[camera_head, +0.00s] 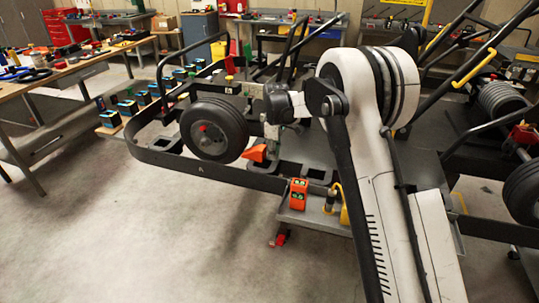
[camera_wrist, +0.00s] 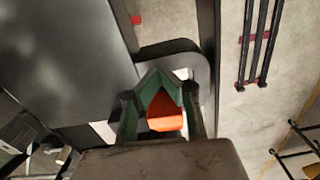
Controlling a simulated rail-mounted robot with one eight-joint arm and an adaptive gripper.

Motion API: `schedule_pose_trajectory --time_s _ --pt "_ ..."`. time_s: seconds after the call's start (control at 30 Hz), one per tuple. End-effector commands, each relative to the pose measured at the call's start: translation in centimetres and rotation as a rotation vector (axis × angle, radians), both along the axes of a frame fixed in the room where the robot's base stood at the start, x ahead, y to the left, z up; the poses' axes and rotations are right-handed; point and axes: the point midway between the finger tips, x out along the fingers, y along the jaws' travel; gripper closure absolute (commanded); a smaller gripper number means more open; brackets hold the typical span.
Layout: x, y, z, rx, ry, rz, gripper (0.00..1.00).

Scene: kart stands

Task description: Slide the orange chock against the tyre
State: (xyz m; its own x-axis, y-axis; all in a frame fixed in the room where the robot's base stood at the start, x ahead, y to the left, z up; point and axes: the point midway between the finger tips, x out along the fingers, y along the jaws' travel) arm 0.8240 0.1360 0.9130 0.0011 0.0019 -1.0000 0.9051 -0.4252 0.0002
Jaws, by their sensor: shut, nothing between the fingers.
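The orange chock (camera_head: 257,153) is a small wedge low at the right side of the black tyre (camera_head: 228,122). Its left tip appears close to the tyre, but I cannot tell whether they touch. My gripper (camera_head: 271,132) points down just above and beside the chock, to the right of the tyre. In the wrist view, the green-dark fingers of my gripper (camera_wrist: 160,74) meet at their tips. The orange chock (camera_wrist: 164,112) shows in the gap framed by the fingers, partly hidden by them, and is not gripped.
A dark rail (camera_head: 205,172) curves around the front of the kart stand. An orange box (camera_head: 298,194) with green marks sits on a grey tray in front. A workbench (camera_head: 75,68) stands at the left. The floor at the front left is clear.

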Motion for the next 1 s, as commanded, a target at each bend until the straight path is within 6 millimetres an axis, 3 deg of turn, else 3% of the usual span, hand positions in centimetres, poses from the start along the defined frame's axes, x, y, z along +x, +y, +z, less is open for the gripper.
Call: schedule_pose_trajectory --time_s 0.3,0.5,0.93,1.0 --pt "-0.1 -0.4 6.3 -0.002 0.001 -0.002 1.00" --pt "-0.1 -0.5 9.0 -0.003 0.001 -0.002 1.00" --pt "-0.1 -0.5 10.0 -0.003 0.001 -0.003 1.00" --pt "-0.1 -0.4 10.0 -0.003 0.001 -0.002 0.92"
